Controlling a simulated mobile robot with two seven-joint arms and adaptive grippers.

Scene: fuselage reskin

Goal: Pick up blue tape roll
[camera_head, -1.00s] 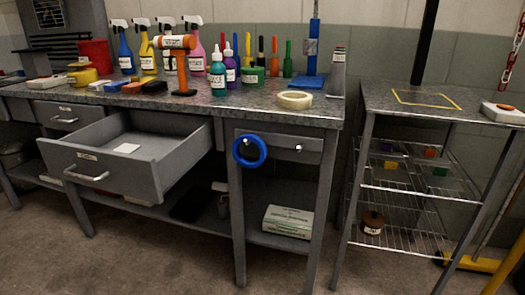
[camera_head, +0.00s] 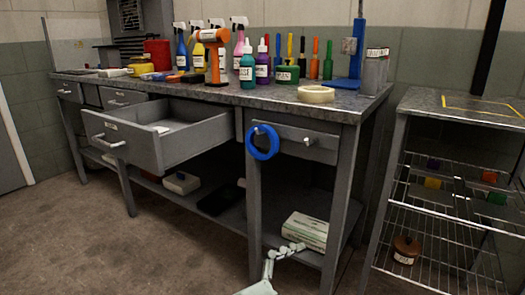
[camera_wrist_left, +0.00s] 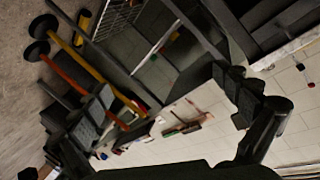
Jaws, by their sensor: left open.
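The blue tape roll (camera_head: 263,156) hangs upright at the left end of the bar handle on the closed right drawer (camera_head: 318,144) of the workbench, in the head view. My left gripper (camera_wrist_left: 168,100) shows in the left wrist view with its two dark fingers spread wide. Nothing is between its pads, and the tape roll is not recognisable in that view. A pale jointed shape (camera_head: 268,268) rises at the bottom of the head view, below the roll and apart from it. It looks like part of my own arm, but I cannot tell which.
A grey drawer (camera_head: 205,144) stands pulled out left of the roll. Bottles and a cream tape roll (camera_head: 316,94) stand on the benchtop. A white-green box (camera_head: 305,230) lies on the lower shelf. A wire rack (camera_head: 440,215) stands at right. Floor at front left is clear.

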